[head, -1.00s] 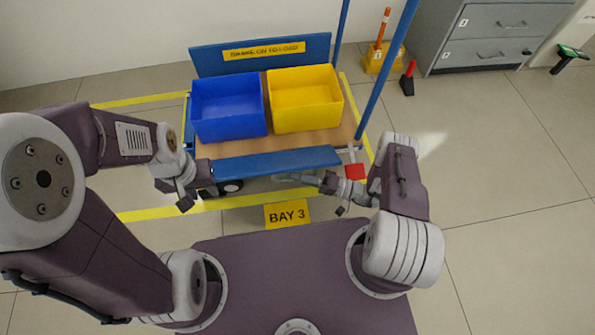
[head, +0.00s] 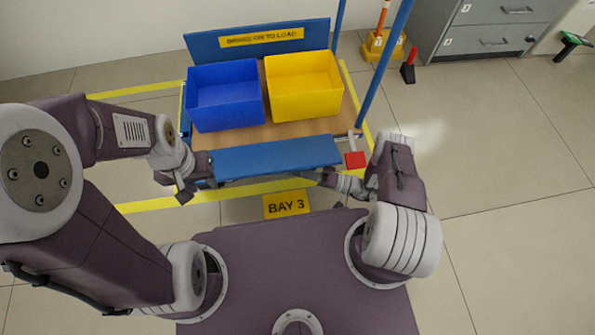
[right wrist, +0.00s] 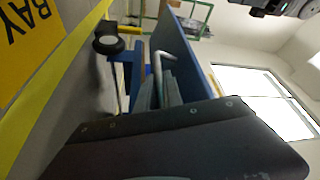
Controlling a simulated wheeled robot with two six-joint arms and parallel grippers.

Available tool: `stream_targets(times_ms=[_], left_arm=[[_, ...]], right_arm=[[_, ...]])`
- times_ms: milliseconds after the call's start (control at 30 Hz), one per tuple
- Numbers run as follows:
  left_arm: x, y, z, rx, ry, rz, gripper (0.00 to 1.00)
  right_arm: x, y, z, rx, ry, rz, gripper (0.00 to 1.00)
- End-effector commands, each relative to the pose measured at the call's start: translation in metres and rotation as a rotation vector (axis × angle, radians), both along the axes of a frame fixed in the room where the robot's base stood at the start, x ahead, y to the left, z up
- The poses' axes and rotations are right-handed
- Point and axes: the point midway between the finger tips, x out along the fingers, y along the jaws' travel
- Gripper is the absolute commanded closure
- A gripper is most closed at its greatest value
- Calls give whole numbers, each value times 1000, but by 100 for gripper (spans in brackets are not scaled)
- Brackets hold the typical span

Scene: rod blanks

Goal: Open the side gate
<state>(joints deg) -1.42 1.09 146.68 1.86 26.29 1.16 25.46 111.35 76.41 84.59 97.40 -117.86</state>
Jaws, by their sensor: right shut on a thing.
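The side gate (head: 278,157) is a blue panel along the near side of a cart, in the head view. Its broad face shows and it leans outward toward me. It also shows edge-on in the right wrist view (right wrist: 186,50). My right gripper (head: 312,177) is at the gate's near edge, partly hidden under it. In the right wrist view it is shut on a pale bent handle (right wrist: 165,62) beside the panel. My left gripper (head: 203,170) is at the gate's left end. Its fingertips are too hidden to tell open from shut.
A blue bin (head: 226,112) and a yellow bin (head: 303,98) stand on the cart's wooden deck (head: 255,135). A red pedal (head: 355,160) sits at the cart's right near corner, close to my right arm. A blue post (head: 383,68) rises there.

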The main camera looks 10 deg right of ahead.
Motion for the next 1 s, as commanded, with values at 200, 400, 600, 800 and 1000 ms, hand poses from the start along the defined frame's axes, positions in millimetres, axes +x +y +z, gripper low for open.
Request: stream_targets(times_ms=[200, 400, 600, 800, 1000], left_arm=[[0, 0, 0, 0, 0, 0, 64], [0, 0, 1, 0, 0, 0, 64], [0, 0, 11, 0, 0, 0, 64], [0, 0, 16, 0, 0, 0, 64], [0, 0, 18, 0, 0, 0, 64]], right_arm=[[0, 0, 1, 3, -1, 1, 67], [0, -1, 1, 2, -1, 0, 67], [-8, -23, 0, 2, -1, -6, 67], [-21, -56, -6, 2, -2, -6, 67], [-30, -78, -11, 2, 0, -2, 67]])
